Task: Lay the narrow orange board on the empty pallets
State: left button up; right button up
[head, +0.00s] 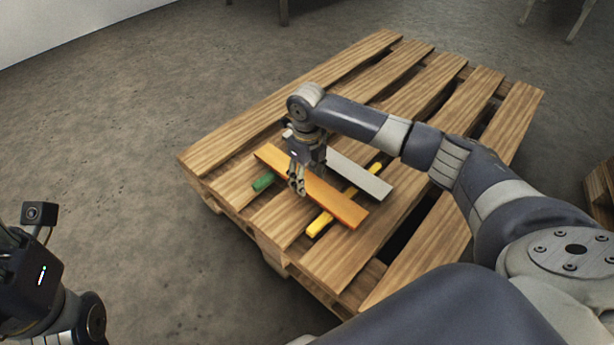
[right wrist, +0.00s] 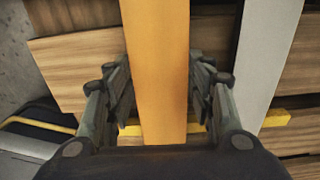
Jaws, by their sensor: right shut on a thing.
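In the right wrist view the orange board (right wrist: 158,60) runs between the two fingers (right wrist: 160,95). I cannot tell whether the board touches the bars. Part of my left arm's end (head: 35,275) shows at the bottom left; its fingers cannot be made out.
A light grey board (head: 360,178) lies beside the orange one across the same bars; it also shows in the right wrist view (right wrist: 265,60). The rest of the pallet top is bare. Another wooden pallet (head: 602,190) shows at the right edge. The floor at left is clear.

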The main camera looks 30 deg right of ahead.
jog(key=shift+f, duration=0.1)
jog(key=o, duration=1.2)
jog(key=shift+f, duration=0.1)
